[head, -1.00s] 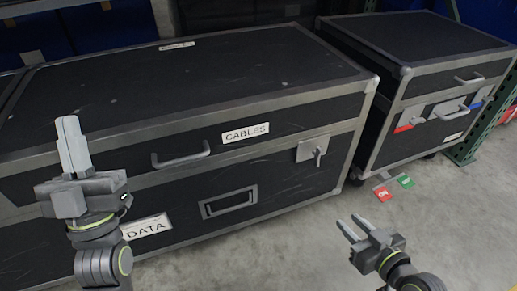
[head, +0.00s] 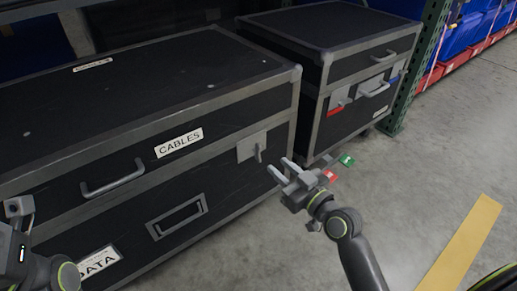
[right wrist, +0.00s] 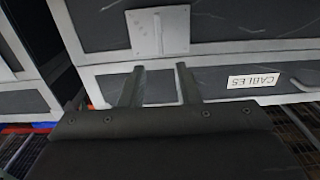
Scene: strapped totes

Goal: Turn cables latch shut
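The large black case labelled CABLES (head: 178,142) fills the left of the head view. Its latch (head: 252,146) is a grey plate with a small lever, near the front right corner by the lid seam. The lever looks about upright. The latch (right wrist: 158,30) also shows at the top of the right wrist view. My right gripper (head: 281,168) is open and empty, just right of and below the latch, apart from it. In the right wrist view its two fingers (right wrist: 160,84) are spread with nothing between. My left gripper (head: 18,207) is partly cut off at the left edge.
A smaller black case (head: 340,50) with red and blue tagged latches stands to the right. Grey floor is clear at right, with a yellow stripe (head: 465,245).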

